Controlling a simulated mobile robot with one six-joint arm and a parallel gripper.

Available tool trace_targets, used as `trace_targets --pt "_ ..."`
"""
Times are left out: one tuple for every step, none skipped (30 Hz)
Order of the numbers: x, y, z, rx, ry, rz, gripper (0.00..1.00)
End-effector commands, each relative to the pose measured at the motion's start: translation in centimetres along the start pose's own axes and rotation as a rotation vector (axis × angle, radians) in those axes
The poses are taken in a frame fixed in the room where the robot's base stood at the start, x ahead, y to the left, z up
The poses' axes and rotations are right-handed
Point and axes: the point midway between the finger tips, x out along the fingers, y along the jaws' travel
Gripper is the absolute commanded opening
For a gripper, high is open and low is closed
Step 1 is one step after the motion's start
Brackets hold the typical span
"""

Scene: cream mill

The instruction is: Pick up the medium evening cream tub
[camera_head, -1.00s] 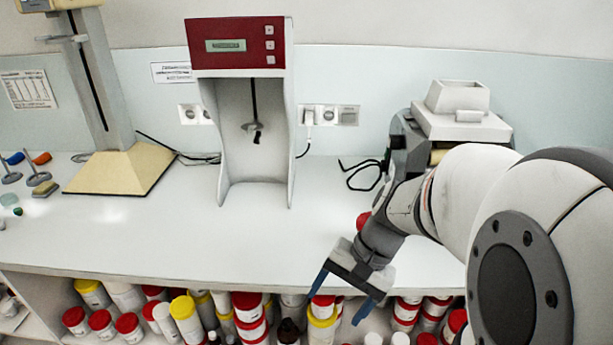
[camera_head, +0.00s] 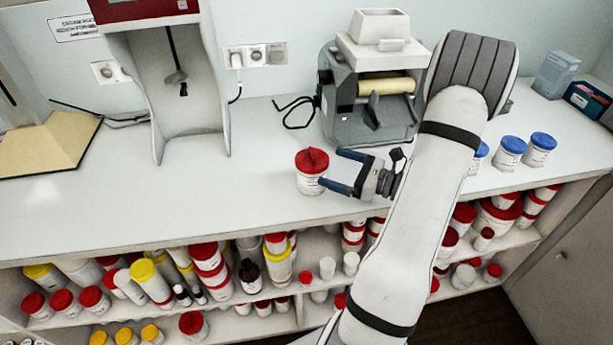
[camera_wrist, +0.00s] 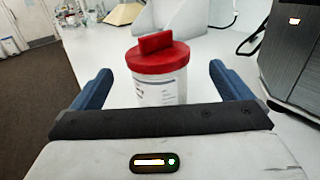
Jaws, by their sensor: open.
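A white tub with a red lid (camera_head: 311,180) stands upright on the counter, left of the roller machine. A raised red grip tops its lid. In the wrist view the tub (camera_wrist: 160,90) is centred between my fingers, with a gap on each side. Its label is too small to read, so I cannot tell if it is the medium evening cream. My gripper (camera_head: 331,168) is open and level, at the tub's right side in the head view, pointing left at it. The tub's lower part is hidden by my gripper in the wrist view.
A grey roller machine (camera_head: 372,95) stands behind my gripper. A red-topped mixer stand (camera_head: 188,100) is at back left. Blue-lidded tubs (camera_head: 509,153) stand right of my arm. Many red- and yellow-lidded tubs fill the shelf below (camera_head: 270,325). The counter left of the tub is clear.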

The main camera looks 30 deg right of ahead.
Motion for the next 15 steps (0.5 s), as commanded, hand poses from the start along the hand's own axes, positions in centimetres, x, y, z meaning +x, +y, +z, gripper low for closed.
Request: trace_targets --pt "0.0 0.0 -1.0 0.006 0.000 0.001 0.98" --pt "0.0 0.0 -1.6 0.005 0.000 0.001 0.98" --pt "0.0 0.0 -2.3 0.005 0.000 0.001 0.98" --pt "0.0 0.0 -2.8 0.004 0.000 0.001 0.98" --pt "0.0 0.0 -3.3 0.003 0.000 0.001 0.98" --pt "0.0 0.0 -3.9 0.003 0.001 0.001 0.98" --pt "0.0 0.0 -4.3 0.002 0.001 0.001 0.98" --pt "0.0 0.0 -4.6 0.001 0.001 0.001 0.98" --pt "0.4 0.1 -4.6 0.000 0.001 0.004 0.98" --pt "0.9 0.1 -4.5 -0.001 0.001 0.006 0.98" --pt "1.1 0.1 -4.5 -0.002 0.001 0.004 0.98" --pt "1.4 0.1 -4.5 -0.002 0.002 0.004 0.98" --pt "1.6 0.1 -4.5 -0.002 0.002 0.004 0.98" --pt "1.7 0.1 -4.5 -0.002 0.002 0.004 0.98" --pt "1.9 0.1 -4.5 -0.002 0.002 0.004 0.98"
